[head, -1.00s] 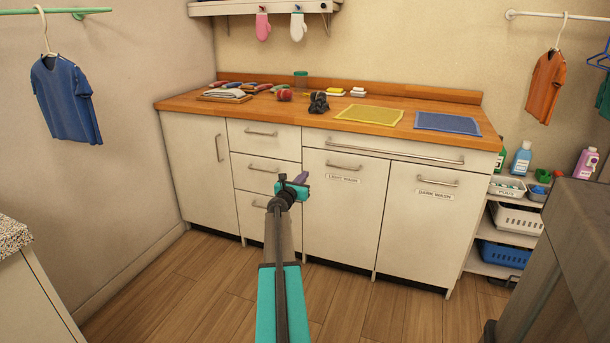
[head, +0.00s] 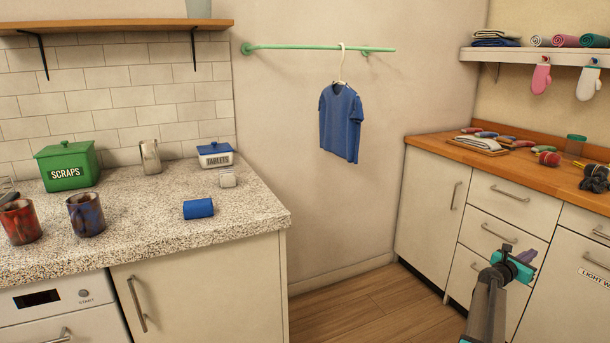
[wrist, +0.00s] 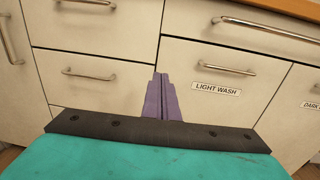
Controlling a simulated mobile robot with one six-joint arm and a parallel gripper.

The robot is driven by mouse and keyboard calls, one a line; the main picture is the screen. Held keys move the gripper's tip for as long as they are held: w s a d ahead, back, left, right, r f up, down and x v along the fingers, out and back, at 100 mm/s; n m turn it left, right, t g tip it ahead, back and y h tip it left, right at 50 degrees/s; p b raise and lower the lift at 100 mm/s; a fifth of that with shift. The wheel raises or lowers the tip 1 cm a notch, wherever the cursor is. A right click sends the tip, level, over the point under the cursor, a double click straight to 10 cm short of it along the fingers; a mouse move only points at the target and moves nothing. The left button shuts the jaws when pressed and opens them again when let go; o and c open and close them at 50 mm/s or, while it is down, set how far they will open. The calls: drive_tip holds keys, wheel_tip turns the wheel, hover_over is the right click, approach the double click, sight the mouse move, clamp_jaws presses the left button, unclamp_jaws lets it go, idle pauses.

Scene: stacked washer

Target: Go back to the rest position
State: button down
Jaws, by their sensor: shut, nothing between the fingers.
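My gripper (head: 524,256) shows at the lower right of the head view, at the end of my raised arm, in front of the white drawers. In the wrist view its purple fingers (wrist: 161,98) are together with nothing between them. It points toward the white cabinet fronts and touches nothing that I can see. The "LIGHT WASH" door (wrist: 215,88) is just right of the fingers in the wrist view.
A blue shirt (head: 340,122) hangs on a green rail. A wooden counter (head: 425,142) is at right. Floor between is clear.

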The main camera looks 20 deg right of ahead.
drive_tip(key=w+a+f+n+t+y+p, duration=0.1)
drive_tip(key=w+a+f+n+t+p, duration=0.2)
drive_tip(key=w+a, duration=0.65)
drive_tip(key=w+a+f+t+y+p, duration=0.1)
drive_tip(key=w+a+f+y+p, duration=0.15)
drive_tip(key=w+a+f, duration=0.55)
drive_tip(key=w+a+f+m+y+p, duration=0.1)
drive_tip(key=w+a+f+y+p, duration=0.3)
drive_tip(key=a, duration=1)
drive_tip(key=s+a+f+m+h+p, duration=0.15)
drive_tip(key=a+f, duration=0.45)
drive_tip(key=a, duration=0.8)
drive_tip(key=s+a+f+m+g+y+p, duration=0.25)
drive_tip(key=s+a+f, duration=0.35)
drive_tip(key=a, duration=0.5)
drive_tip(key=s+a+f+m+g+y+p, duration=0.2)
drive_tip(key=s+a+f+m+p, duration=0.1)
drive_tip(key=s+a, duration=0.75)
drive_tip(key=s+a+m+g+y+p, duration=0.1)
drive_tip(key=s+a+m+g+y, duration=0.6)
drive_tip(key=s+a+m, duration=0.7)
drive_tip(key=s+a, duration=0.6)
drive_tip(key=s, duration=0.3)
drive_tip(key=shift+r+p, duration=0.15)
drive_tip(key=shift+p, duration=0.2)
